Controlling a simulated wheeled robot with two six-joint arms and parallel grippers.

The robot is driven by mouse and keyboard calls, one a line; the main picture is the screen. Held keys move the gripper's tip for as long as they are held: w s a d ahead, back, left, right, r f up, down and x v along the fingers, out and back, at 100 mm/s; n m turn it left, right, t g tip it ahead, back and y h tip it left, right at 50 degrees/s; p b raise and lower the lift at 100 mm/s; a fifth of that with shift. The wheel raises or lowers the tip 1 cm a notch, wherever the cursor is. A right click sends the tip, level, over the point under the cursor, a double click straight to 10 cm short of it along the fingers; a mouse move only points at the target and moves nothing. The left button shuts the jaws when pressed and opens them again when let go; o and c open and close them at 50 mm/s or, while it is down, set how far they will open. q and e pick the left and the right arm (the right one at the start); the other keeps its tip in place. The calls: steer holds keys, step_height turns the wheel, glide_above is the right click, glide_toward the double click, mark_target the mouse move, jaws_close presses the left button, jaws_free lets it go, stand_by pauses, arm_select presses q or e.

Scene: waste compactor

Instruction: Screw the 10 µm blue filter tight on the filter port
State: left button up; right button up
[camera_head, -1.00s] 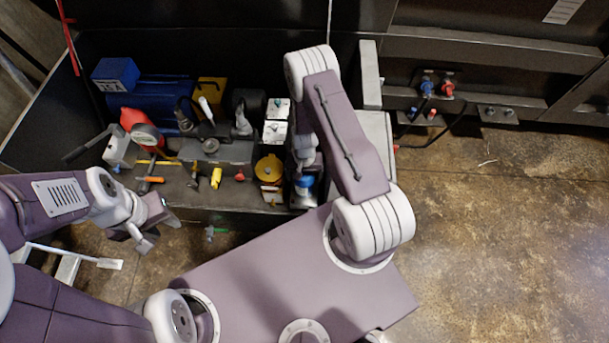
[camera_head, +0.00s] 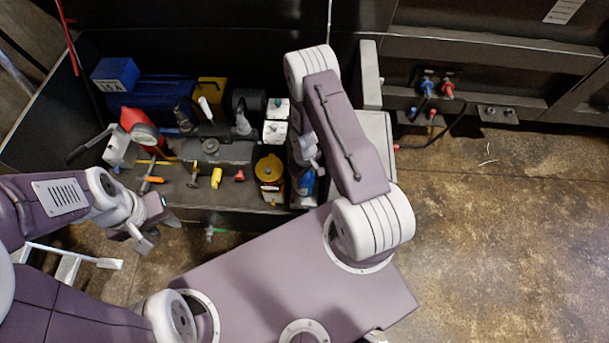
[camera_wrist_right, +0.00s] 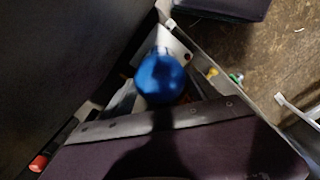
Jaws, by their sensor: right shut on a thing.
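The blue filter (camera_head: 307,184) is below my right wrist, at the right end of the equipment row in the head view. In the right wrist view the blue filter (camera_wrist_right: 160,78) shows as a round blue body near the middle. My right gripper (camera_head: 308,170) points down and is shut on the blue filter; its fingertips are mostly hidden. I cannot make out the filter port or how the filter sits against it. My left gripper (camera_head: 158,231) is open and empty, in front of the bench on the left.
A yellow-topped canister (camera_head: 269,170) stands close to the left of the filter. A red-handled gauge pump (camera_head: 140,128), a blue box (camera_head: 115,75) and small coloured valves (camera_head: 216,177) crowd the left. Blue and red couplings (camera_head: 437,87) are at the right. Open floor (camera_head: 500,240) lies right.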

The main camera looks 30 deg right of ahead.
steer(key=c, duration=0.5)
steer(key=shift+m, duration=0.3)
steer(key=shift+c, duration=0.7)
steer(key=m, duration=0.8)
steer(key=shift+m, duration=0.4)
steer(key=m, duration=0.5)
steer(key=shift+m, duration=0.4)
steer(key=m, duration=0.5)
steer(key=shift+m, duration=0.3)
steer(key=o, duration=1.6)
steer(key=shift+c, duration=0.3)
